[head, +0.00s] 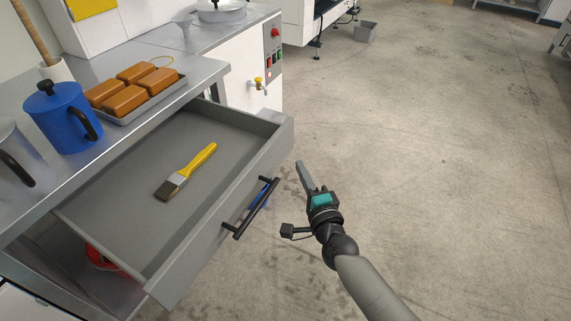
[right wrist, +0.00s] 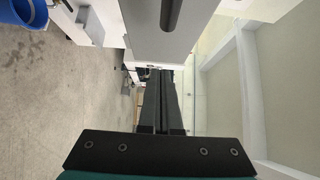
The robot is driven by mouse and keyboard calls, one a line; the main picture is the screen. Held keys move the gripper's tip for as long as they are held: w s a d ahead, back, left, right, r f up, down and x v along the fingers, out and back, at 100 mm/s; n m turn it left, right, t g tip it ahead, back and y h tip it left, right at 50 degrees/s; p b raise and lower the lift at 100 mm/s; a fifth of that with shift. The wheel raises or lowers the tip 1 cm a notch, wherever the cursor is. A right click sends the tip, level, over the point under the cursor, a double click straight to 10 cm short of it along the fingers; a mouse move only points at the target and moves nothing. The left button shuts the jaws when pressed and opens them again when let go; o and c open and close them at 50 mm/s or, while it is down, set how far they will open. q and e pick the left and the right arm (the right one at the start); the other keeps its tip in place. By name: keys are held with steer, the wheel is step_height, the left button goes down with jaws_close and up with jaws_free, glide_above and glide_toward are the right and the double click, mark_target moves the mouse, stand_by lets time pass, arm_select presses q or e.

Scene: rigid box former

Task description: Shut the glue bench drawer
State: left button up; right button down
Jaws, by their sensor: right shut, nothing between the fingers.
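The grey glue bench drawer (head: 228,193) stands open, pulled well out from under the bench top. A black bar handle (head: 251,208) is on its front. A brush with a yellow handle (head: 198,160) lies inside the drawer. My right gripper (head: 301,165) is shut and empty, just right of the drawer front and apart from the handle in the head view. In the right wrist view its shut fingers (right wrist: 160,100) point toward a grey panel (right wrist: 150,38) with a dark bar, which looks like the drawer front and handle. My left gripper is not in view.
On the bench top (head: 150,57) stand a blue jug (head: 62,118) and a tray (head: 152,106) of brown blocks. A white cabinet (head: 240,62) with a yellow-handled tap stands behind the drawer. A red object (head: 97,256) is below the drawer.

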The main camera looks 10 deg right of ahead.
mark_target(280, 151)
steer(key=shift+w+a+b, duration=0.4)
steer(key=shift+w+a, duration=1.35)
steer(key=shift+w, duration=0.15)
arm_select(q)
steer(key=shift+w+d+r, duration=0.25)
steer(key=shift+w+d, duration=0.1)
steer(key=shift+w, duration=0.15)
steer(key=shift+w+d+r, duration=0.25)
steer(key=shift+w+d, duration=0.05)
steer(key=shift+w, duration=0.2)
